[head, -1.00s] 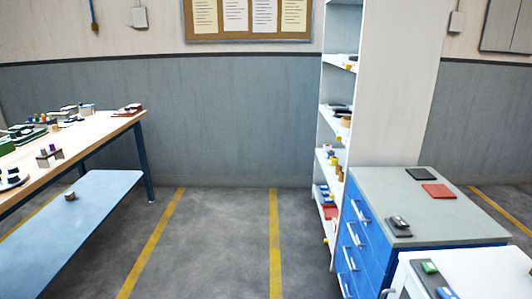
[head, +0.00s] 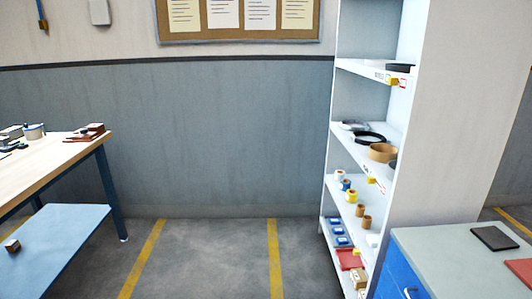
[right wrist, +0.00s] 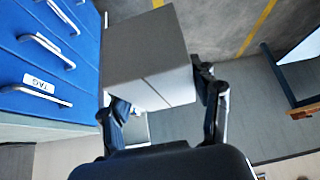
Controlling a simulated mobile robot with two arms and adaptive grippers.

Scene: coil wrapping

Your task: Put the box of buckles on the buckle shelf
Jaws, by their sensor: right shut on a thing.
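A plain grey box (right wrist: 150,50) shows in the right wrist view. My right gripper (right wrist: 160,92) is shut on it, with one finger on each side. The box's contents and any label are hidden from me. In the head view a white shelf unit (head: 450,110) stands at the right, with several boards of goods. Which board is the buckle shelf I cannot tell, since the small tags are too small to read. Neither gripper shows in the head view, and my left gripper is in no view.
A blue drawer cabinet with a grey top (head: 440,245) stands in front of the shelf unit at the lower right. A wooden workbench (head: 50,160) with a blue lower board (head: 60,235) is at the left. The floor between them, with yellow lines (head: 272,260), is clear.

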